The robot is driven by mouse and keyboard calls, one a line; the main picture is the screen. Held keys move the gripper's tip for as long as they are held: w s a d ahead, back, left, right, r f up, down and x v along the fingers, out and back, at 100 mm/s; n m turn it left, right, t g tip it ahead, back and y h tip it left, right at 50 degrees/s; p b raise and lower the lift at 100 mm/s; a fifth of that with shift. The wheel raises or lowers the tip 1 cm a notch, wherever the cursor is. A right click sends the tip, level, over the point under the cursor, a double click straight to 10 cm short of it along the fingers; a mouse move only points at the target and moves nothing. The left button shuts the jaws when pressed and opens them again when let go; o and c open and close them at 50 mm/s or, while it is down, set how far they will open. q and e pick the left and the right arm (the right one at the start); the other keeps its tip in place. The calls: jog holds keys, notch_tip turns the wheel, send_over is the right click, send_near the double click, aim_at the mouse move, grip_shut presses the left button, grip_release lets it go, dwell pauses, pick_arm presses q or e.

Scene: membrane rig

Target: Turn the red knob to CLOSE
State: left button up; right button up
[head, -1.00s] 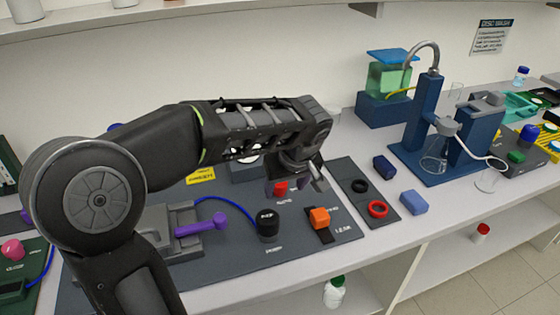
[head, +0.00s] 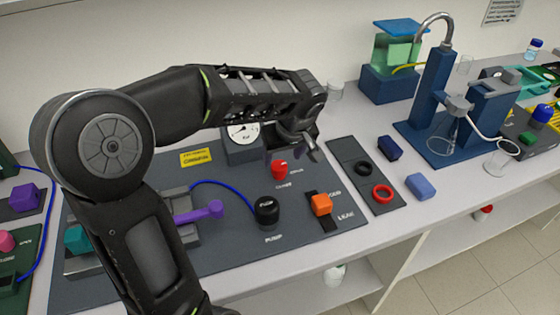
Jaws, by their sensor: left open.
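The red knob (head: 279,169) stands on the dark grey panel, with small white lettering beside and below it that is too small to read surely. My left gripper (head: 312,152) is open and empty. It hangs above and to the right of the red knob in the picture, apart from it. The knob is in plain sight, and my left arm reaches over the panel behind it. My right gripper is not in view.
On the dark panel (head: 240,253) are a black pump knob (head: 267,210), an orange block (head: 321,205) on a slot, a purple handle (head: 199,213) and a gauge (head: 241,133). Black and red rings (head: 382,193) lie on a strip at right. A blue stand (head: 434,100) holds glassware.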

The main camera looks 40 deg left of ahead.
aim_at(279, 165)
pick_arm(q)
jog(key=x, duration=0.5)
jog(key=shift+p, duration=0.3)
jog(key=shift+r, duration=0.1)
jog(key=shift+c, duration=0.2)
grip_shut()
